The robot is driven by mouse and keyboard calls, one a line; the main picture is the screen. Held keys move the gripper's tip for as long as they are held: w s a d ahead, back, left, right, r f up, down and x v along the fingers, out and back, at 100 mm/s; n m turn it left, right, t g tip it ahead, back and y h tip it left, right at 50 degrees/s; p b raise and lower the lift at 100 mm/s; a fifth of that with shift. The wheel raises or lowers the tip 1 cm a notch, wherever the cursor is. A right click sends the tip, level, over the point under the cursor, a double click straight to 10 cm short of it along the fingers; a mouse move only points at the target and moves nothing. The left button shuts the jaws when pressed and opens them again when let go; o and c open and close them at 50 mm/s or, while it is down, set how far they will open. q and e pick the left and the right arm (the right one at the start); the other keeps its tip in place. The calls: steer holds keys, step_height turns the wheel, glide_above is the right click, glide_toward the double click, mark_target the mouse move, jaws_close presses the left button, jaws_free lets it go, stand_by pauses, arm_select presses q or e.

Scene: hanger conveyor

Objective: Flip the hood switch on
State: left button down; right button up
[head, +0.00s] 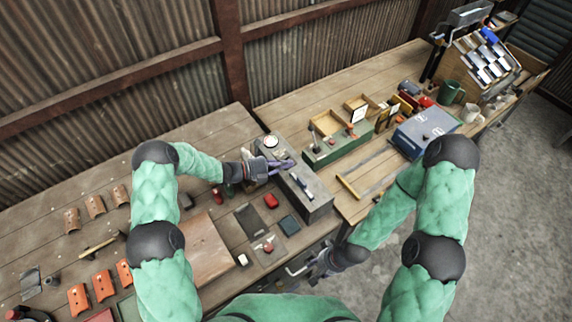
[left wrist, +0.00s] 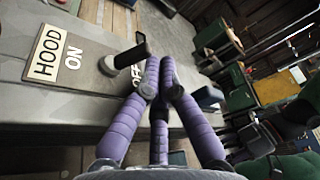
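The hood switch (left wrist: 125,55) has a round grey base and a black lever on the grey control box (head: 318,204). Beside it are a white HOOD label (left wrist: 47,53), the word ON and a partly hidden OFF. The lever leans right, away from ON towards the OFF side. My left gripper (head: 289,165) is over the box. In the left wrist view its purple fingers (left wrist: 162,72) converge with tips nearly together, holding nothing, just right of the lever; contact is unclear. My right gripper (head: 308,268) is low at the bench's front edge; its fingers are unclear.
A second dark lever (left wrist: 208,95) stands right of my fingers. A green tray box (head: 335,150) and a blue box (head: 425,132) are to the right. Terracotta tiles (head: 95,207) and a hammer (head: 100,243) lie left. The corrugated wall closes the back.

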arm_select(q)
steer(key=shift+w+a+r+n+h+b, duration=0.15)
steer(key=shift+n+b, duration=0.1)
steer(key=shift+n, duration=0.2)
steer(key=shift+w+r+n+h+b, duration=0.15)
steer(key=shift+n+b, duration=0.1)
steer(key=shift+n, duration=0.2)
steer(key=shift+w+a+r+n+h+b, duration=0.1)
steer(key=shift+w+a+n+h+b, duration=0.1)
steer(key=shift+n+b, duration=0.25)
steer(key=shift+w+a+n+h+b, duration=0.1)
steer(key=shift+n+h+b, duration=0.1)
steer(key=shift+n, duration=0.35)
steer(key=n, duration=0.1)
steer(key=n+b, duration=0.1)
steer(key=shift+w+a+r+n+h, duration=0.2)
steer(key=shift+w+r+n+h, duration=0.1)
steer(key=shift+h, duration=0.1)
steer(key=v, duration=1.2)
steer(key=shift+s, duration=0.1)
